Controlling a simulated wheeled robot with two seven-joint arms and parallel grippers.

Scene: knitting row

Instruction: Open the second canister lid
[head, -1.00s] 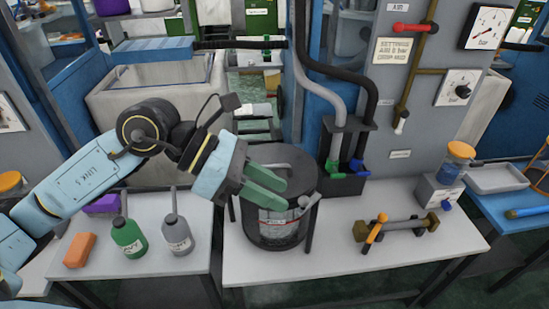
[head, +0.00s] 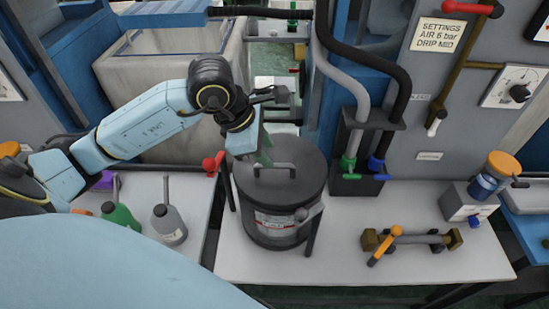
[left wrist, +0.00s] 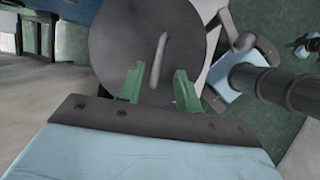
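A dark grey canister (head: 268,226) with a white label stands on the light table. Its round lid (head: 297,160) sits on top with a bar handle (head: 280,168); the lid looks seated. A grey lever (head: 310,214) sticks out at its front right. My left gripper (head: 264,156) is over the back left part of the lid, beside the handle. In the left wrist view, its green fingers (left wrist: 158,84) are apart and empty, with the handle (left wrist: 160,57) ahead between them. Contact with the lid cannot be told. My right gripper is out of view.
A red-handled part (head: 212,165) is left of the canister. A green bottle (head: 120,217) and a grey bottle (head: 168,226) stand on the left table. Hoses (head: 359,90) rise behind right. An orange-handled tool (head: 384,246) and grey bar lie to the right.

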